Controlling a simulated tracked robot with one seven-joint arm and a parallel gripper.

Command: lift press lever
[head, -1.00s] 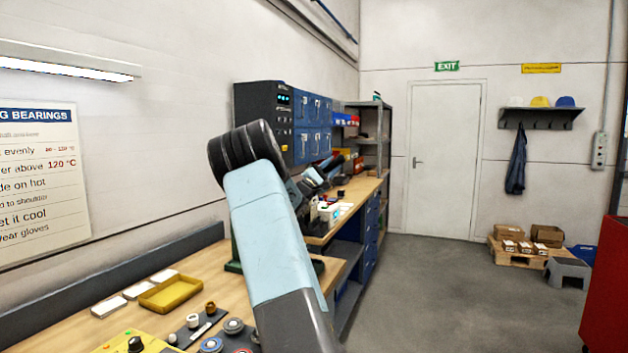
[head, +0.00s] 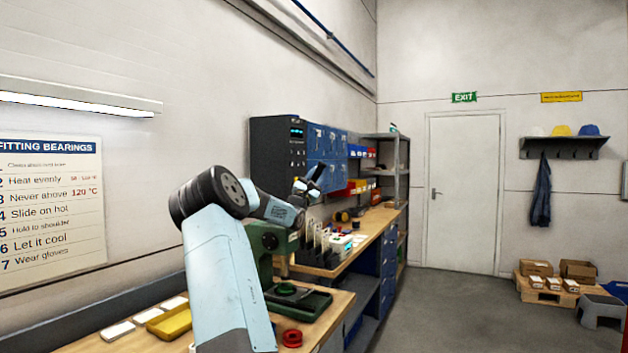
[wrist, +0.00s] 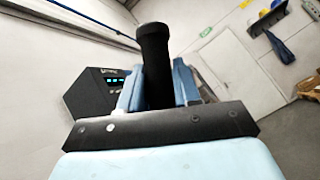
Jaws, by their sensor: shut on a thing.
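The press (head: 265,240) is a green machine on the bench, partly hidden behind my arm. My gripper (head: 304,190) is beside and above the press head, small in the head view. In the wrist view my gripper (wrist: 158,75) is shut on the black cylindrical grip of the press lever (wrist: 154,45). The grip stands between the two pale blue fingers, and its rounded end sticks out beyond them. The rest of the lever is hidden in the wrist view.
A dark control cabinet with blue doors (head: 325,142) is on the wall behind my gripper. A yellow tray (head: 170,321) and a red ring (head: 292,338) are on the near bench.

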